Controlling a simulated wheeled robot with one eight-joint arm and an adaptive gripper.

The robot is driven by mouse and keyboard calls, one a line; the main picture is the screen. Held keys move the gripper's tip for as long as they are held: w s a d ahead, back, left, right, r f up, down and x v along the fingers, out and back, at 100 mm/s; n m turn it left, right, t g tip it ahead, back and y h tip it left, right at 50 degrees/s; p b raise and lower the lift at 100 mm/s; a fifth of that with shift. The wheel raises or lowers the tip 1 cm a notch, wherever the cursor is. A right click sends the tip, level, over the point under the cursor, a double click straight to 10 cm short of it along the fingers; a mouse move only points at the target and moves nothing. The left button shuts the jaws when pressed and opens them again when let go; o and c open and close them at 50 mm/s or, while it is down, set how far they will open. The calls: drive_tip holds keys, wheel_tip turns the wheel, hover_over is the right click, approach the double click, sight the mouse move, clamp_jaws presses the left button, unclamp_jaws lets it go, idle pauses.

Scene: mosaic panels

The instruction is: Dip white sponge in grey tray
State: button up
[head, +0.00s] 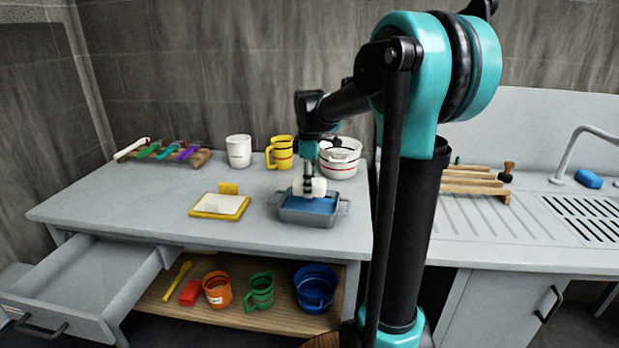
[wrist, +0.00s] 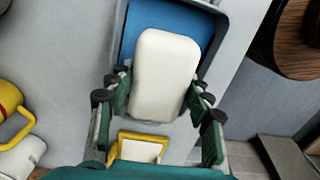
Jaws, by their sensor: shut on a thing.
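My gripper (head: 309,182) is shut on the white sponge (head: 318,187), with one finger along each long side in the wrist view (wrist: 160,90). The sponge (wrist: 165,70) is a pale rounded block. It is over the grey tray (head: 304,219), a two-handled tray near the front edge of the counter. The tray holds a flat blue surface (head: 322,206). In the wrist view, the blue area (wrist: 205,22) shows around the sponge's far end. I cannot tell whether the sponge touches the blue.
A yellow-framed tray (head: 219,213) lies left of the grey tray. Behind stand a white mug (head: 238,150), a yellow mug (head: 282,154) and a white pot (head: 339,163). An open drawer (head: 80,290) juts out at lower left. The left counter is mostly clear.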

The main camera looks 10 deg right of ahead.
drive_tip(key=shift+f, duration=3.25)
drive_tip(key=shift+a, duration=0.1)
drive_tip(key=shift+w+a, duration=0.25)
drive_tip(key=shift+a, duration=0.4)
drive_tip(key=shift+d, duration=0.1)
drive_tip(key=shift+s+d, duration=0.25)
drive_tip(key=shift+d, duration=0.4)
